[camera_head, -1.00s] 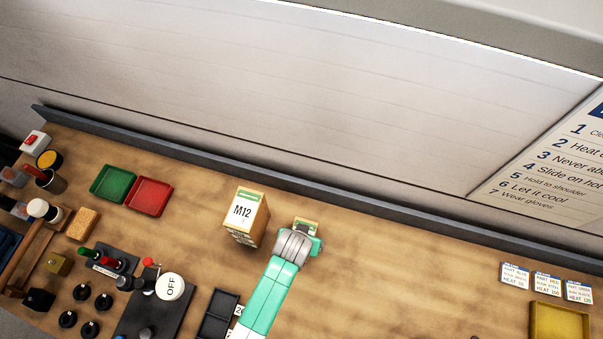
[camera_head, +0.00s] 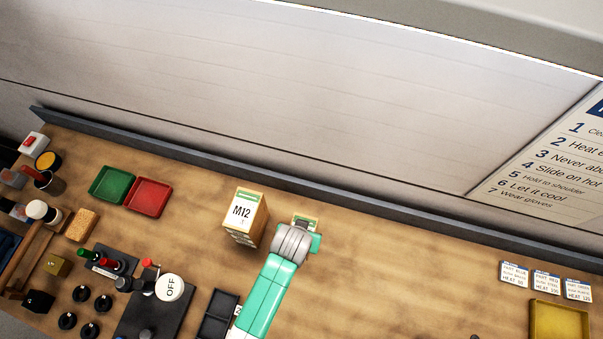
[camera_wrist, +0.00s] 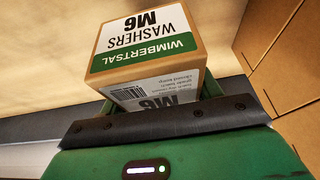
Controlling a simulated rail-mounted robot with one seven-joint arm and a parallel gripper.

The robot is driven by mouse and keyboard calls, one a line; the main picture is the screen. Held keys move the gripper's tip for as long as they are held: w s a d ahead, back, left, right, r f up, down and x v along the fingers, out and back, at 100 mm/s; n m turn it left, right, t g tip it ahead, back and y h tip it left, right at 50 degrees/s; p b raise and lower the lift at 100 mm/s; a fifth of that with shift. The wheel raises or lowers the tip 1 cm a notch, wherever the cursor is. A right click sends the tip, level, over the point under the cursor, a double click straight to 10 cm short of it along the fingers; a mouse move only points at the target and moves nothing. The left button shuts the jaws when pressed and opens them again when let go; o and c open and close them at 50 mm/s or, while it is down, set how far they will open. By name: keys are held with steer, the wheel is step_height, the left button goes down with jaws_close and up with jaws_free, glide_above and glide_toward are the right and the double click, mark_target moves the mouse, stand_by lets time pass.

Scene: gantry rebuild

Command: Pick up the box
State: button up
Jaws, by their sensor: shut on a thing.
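A small tan box with a green and white label reading "WIMBERTSAL WASHERS M6" (camera_wrist: 147,42) fills the upper middle of the wrist view. In the head view only the top of this M6 box (camera_head: 306,220) shows, just beyond my gripper (camera_head: 298,238), which hides the rest. My gripper is shut on the M6 box. In the wrist view a green finger part shows beside the box and the dark edge of my gripper crosses in front of it. I cannot tell whether the box touches the bench.
A larger M12 box (camera_head: 242,212) stands close to the left of my gripper. Green (camera_head: 112,184) and red (camera_head: 149,197) trays lie farther left. A dark tray (camera_head: 219,314) is near the arm. The bench right of my arm is clear up to small cards (camera_head: 545,283) and a yellow tray (camera_head: 559,321).

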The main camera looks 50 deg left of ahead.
steer(key=s+d, duration=0.3)
steer(key=d, duration=0.1)
steer(key=s+d+r, duration=0.1)
steer(key=s+d, duration=0.3)
steer(key=s+d+b, duration=0.1)
steer(key=s+d, duration=0.2)
steer(key=shift+s+d+r, duration=0.2)
steer(key=shift+s+d, duration=0.15)
steer(key=shift+d, duration=0.05)
